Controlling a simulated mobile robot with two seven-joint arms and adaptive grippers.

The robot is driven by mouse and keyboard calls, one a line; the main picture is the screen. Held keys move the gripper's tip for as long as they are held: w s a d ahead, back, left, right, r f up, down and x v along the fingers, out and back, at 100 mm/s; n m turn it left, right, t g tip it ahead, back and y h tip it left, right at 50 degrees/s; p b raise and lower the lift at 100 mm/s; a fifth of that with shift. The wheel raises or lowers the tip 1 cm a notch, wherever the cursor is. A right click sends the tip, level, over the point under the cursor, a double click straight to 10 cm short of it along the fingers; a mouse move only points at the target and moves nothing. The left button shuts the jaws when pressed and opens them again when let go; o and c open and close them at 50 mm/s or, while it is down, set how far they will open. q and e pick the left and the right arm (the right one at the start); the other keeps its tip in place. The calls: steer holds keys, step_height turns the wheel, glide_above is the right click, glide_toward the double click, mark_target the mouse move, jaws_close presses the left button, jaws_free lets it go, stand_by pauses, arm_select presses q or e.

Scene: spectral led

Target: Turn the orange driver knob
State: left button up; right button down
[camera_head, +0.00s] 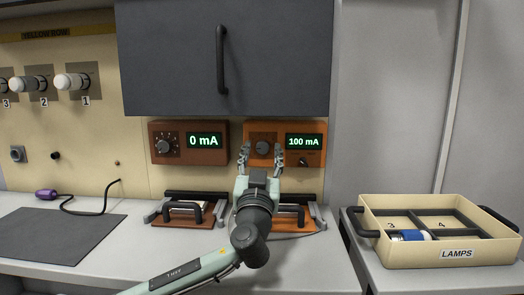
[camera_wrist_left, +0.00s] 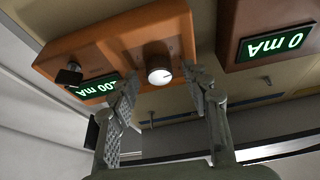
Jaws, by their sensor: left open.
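The orange driver box (camera_head: 313,157) is on the wall under the grey cabinet, with a display reading 100 mA. Its dark round knob (camera_head: 262,147) sits left of the display. My left gripper (camera_head: 261,158) is open in front of this box, its fingers to either side of the knob in the head view. In the left wrist view the knob (camera_wrist_left: 158,74) shows a pale face with a pointer mark, ahead of the gap between the open fingers (camera_wrist_left: 162,98). The fingers appear apart from it. My right gripper is not in view.
A brown driver box (camera_head: 176,141) reading 0 mA is just left. The grey cabinet (camera_head: 170,60) hangs above. Clamp fixtures with black handles (camera_head: 182,207) stand on the counter below. A cream LAMPS tray (camera_head: 430,255) holding a blue-and-white lamp (camera_head: 408,236) is at right.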

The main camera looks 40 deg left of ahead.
arm_select(q)
steer(key=shift+c, duration=0.5)
jaws_close()
steer(key=shift+f, duration=0.1)
